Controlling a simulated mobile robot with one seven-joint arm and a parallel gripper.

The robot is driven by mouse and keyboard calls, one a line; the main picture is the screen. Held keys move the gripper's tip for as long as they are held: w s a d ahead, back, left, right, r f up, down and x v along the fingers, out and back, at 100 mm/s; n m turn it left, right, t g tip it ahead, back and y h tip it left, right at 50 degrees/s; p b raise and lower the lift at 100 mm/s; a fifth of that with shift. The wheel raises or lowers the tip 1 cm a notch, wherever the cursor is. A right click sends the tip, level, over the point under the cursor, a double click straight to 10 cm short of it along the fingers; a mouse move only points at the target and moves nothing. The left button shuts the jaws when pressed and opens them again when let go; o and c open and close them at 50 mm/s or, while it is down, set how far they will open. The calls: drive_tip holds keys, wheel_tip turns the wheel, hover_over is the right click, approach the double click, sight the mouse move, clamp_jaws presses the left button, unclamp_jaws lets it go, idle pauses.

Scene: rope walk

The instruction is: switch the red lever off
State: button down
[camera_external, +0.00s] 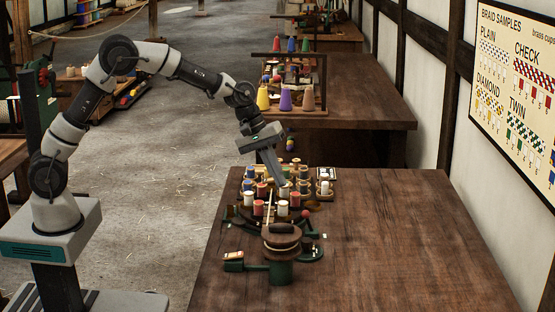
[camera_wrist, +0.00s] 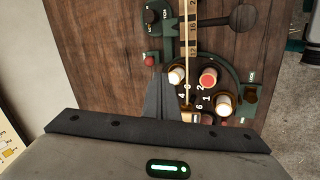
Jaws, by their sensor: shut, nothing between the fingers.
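A small red knob (camera_wrist: 149,60), which looks like the end of the red lever, shows in the wrist view beside a green curved bracket at the left of the braiding machine (camera_wrist: 190,75). In the external view a red knob (camera_external: 305,213) stands at the machine's right side. I cannot read which position the lever is in. My gripper (camera_wrist: 157,84) is shut and empty, its fingertips a little below the red knob in the wrist view. In the external view my gripper (camera_external: 283,182) points down over the spools at the machine's far side. The gap to the lever is hard to judge.
White and red spools (camera_external: 282,208) crowd the machine. A dark round drum (camera_external: 282,233) stands at its near end. A second knob (camera_wrist: 250,95) sits on the opposite bracket. The wooden table (camera_external: 400,230) is clear to the right. Coloured cones (camera_external: 285,99) stand on a farther table.

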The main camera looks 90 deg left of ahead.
drive_tip(key=b, duration=0.1)
approach(308, 222)
drive_tip(key=f, duration=0.4)
drive_tip(key=shift+s+a+f, duration=0.2)
drive_tip(key=shift+f, duration=0.1)
drive_tip(key=shift+r, duration=0.15)
